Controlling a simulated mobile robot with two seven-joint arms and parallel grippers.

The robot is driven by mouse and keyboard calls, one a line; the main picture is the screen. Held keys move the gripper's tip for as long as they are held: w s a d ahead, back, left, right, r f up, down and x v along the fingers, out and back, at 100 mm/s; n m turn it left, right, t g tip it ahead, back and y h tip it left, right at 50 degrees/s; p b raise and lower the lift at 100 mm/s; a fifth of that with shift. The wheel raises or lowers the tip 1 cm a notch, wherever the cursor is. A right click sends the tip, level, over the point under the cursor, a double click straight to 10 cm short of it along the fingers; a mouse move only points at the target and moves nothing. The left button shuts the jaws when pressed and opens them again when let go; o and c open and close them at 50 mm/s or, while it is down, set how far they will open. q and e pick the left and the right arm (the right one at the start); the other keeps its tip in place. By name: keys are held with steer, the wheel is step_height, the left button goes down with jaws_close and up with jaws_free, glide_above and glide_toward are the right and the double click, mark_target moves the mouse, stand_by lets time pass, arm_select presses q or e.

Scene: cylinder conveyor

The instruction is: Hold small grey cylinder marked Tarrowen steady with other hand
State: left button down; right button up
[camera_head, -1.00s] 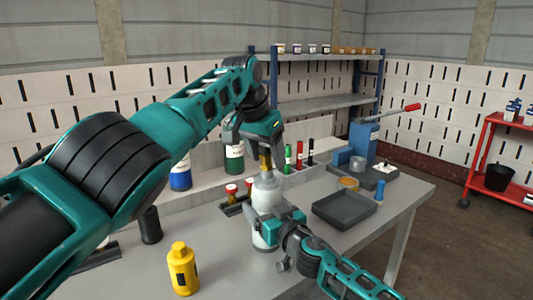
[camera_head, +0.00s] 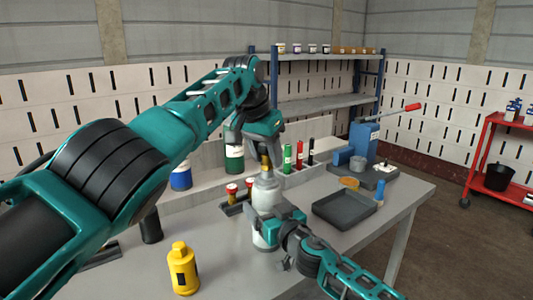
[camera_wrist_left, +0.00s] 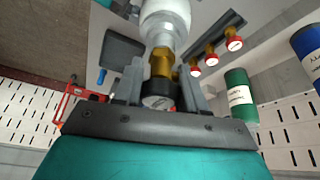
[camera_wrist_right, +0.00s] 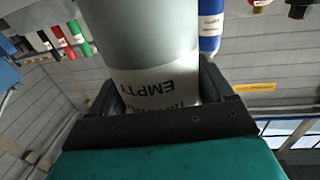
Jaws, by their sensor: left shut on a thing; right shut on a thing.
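The small grey cylinder (camera_head: 267,196) stands upright on the table, with a brass valve (camera_wrist_left: 160,64) and a black knob (camera_wrist_left: 158,97) on top. My left gripper (camera_head: 264,150) is at the top from above, its fingers on either side of the valve and knob. My right gripper (camera_head: 262,222) is shut around the lower body from the front. In the right wrist view a white label (camera_wrist_right: 160,82) on the cylinder reads EMPTY upside down. Another line of lettering there is partly hidden by the gripper, so I cannot read the name.
A yellow bottle (camera_head: 182,270) stands at the front left. A dark grey tray (camera_head: 345,210) lies right of the cylinder. Red-capped items (camera_head: 232,190) sit in a dark rack behind left. Green and blue containers (camera_head: 234,160) stand further back. The table is clear between bottle and cylinder.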

arm_select(q)
steer(key=n+y, duration=0.1)
steer(key=n, duration=0.1)
steer(key=n+t+y, duration=0.1)
steer(key=n, duration=0.2)
steer(key=shift+n, duration=0.3)
steer(key=c, duration=0.7)
jaws_free()
steer(key=m+h, duration=0.1)
steer(key=m, duration=0.2)
steer(key=m+g+h, duration=0.1)
steer(key=m, duration=0.2)
jaws_close()
steer(key=shift+n, duration=0.3)
steer(key=n+y, duration=0.1)
steer(key=n, duration=0.1)
steer(key=n+y, duration=0.1)
steer(key=n, duration=0.2)
steer(key=shift+t, duration=0.4)
